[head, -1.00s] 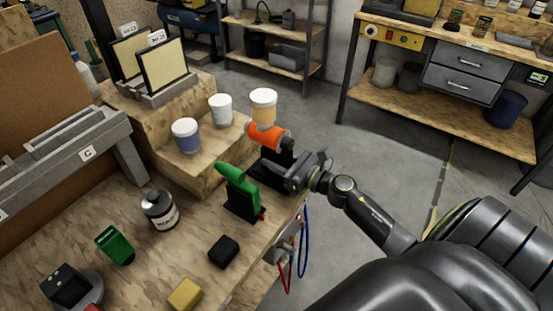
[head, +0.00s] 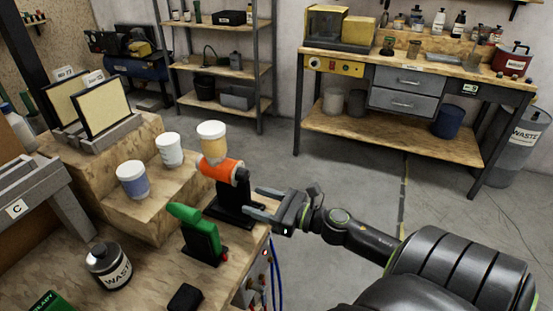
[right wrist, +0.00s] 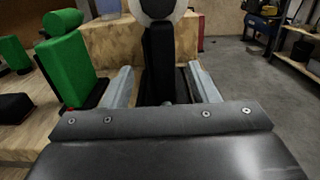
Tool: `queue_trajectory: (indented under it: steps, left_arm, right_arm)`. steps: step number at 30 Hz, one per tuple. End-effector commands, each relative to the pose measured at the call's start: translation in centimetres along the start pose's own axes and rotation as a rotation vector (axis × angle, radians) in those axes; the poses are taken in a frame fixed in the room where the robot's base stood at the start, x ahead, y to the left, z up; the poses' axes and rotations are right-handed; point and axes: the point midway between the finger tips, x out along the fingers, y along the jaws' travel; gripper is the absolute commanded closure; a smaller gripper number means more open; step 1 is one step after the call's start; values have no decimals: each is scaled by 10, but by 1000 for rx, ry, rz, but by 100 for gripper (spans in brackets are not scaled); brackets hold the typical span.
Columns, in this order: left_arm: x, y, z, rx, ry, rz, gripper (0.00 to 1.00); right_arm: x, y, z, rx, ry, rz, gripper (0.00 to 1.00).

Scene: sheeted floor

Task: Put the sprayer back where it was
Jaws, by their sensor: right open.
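The sprayer (head: 222,169) has an orange body and a clear cup of yellowish content with a white lid on top. It sits upright in a black stand (head: 238,208) at the bench's right edge. My right gripper (head: 257,200) is open, just right of the stand, fingers pointing at it. In the right wrist view the sprayer's dark handle (right wrist: 159,55) shows ahead, in line with the gap between the open fingers (right wrist: 160,88), which do not clasp it. The sprayer's upper part is cut off there. My left gripper is not in view.
A green tool (head: 194,222) on a black holder stands left of the sprayer. White-lidded jars (head: 132,180) stand on a wooden step behind. A WASTE bottle (head: 108,266) is nearer. Open floor lies right of the bench, before a far workbench (head: 395,132).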

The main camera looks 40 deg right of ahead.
Motion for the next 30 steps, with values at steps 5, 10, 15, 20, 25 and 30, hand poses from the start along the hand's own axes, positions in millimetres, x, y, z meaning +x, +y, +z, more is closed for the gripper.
queue_trajectory:
  steps: [5,10,15,20,25,30]
  left_arm:
    - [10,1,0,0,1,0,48]
    - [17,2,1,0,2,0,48]
    - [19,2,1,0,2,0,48]
    - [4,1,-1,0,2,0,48]
    - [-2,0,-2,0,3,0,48]
    - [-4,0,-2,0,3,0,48]
  right_arm:
    - [-9,-1,-1,-3,-5,1,46]
    - [-17,0,-1,-3,-4,1,46]
    - [-25,0,0,1,3,0,46]
    - [-36,0,2,3,5,1,46]
    - [-44,0,2,0,1,-1,46]
    - [-47,-1,1,-1,-1,-3,46]
